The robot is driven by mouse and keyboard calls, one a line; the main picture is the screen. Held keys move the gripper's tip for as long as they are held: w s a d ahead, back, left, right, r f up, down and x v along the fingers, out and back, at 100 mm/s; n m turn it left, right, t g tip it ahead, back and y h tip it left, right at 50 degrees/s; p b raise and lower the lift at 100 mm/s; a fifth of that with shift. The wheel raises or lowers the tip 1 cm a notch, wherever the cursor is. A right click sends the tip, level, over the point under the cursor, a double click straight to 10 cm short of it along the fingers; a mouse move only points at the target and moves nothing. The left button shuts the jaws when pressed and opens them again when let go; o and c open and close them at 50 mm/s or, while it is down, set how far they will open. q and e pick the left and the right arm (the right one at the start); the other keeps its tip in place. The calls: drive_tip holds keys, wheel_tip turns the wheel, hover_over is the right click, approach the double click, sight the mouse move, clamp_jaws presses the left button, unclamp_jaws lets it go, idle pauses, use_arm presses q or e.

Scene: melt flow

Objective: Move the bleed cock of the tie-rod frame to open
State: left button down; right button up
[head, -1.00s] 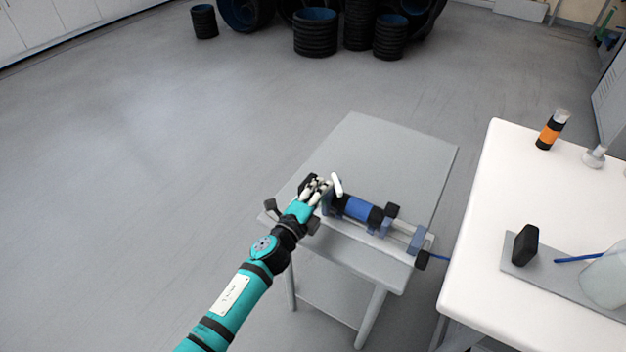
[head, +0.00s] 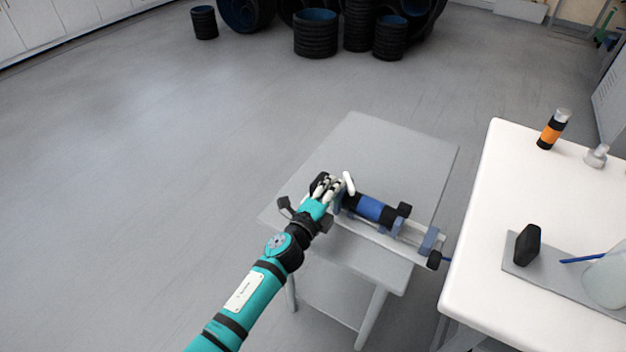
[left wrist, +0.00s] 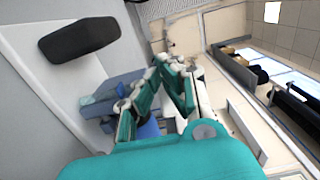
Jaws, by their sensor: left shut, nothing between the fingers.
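The tie-rod frame lies on a small grey table, with a blue cylinder (head: 370,208) between blue-grey end blocks (head: 430,241). A short white lever (head: 349,183), which looks like the bleed cock, stands tilted at the frame's left end. My left gripper (head: 334,186) is shut and empty just left of this lever, very close to it; I cannot tell whether they touch. In the left wrist view the fingers (left wrist: 157,88) partly hide a blue-grey block (left wrist: 108,88) and the blue cylinder (left wrist: 149,128). My right gripper is out of view.
The grey table (head: 390,150) is clear behind the frame. A white table (head: 480,240) at the right holds an orange-and-black bottle (head: 550,133), a black block (head: 527,245) and a clear vessel (head: 605,280). Black ribbed drums (head: 316,35) stand far back.

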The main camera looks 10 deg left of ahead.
use_arm(q)
drive_tip(key=shift+w+d, duration=0.3)
drive_tip(key=shift+d, duration=0.5)
drive_tip(key=shift+a, duration=0.1)
drive_tip(key=shift+w+a, duration=0.1)
drive_tip(key=shift+a, duration=0.45)
drive_tip(key=p+v, duration=0.1)
drive_tip(key=v, duration=0.5)
drive_tip(key=shift+s+a, duration=0.15)
drive_tip(key=shift+s, duration=0.25)
idle(0.6)
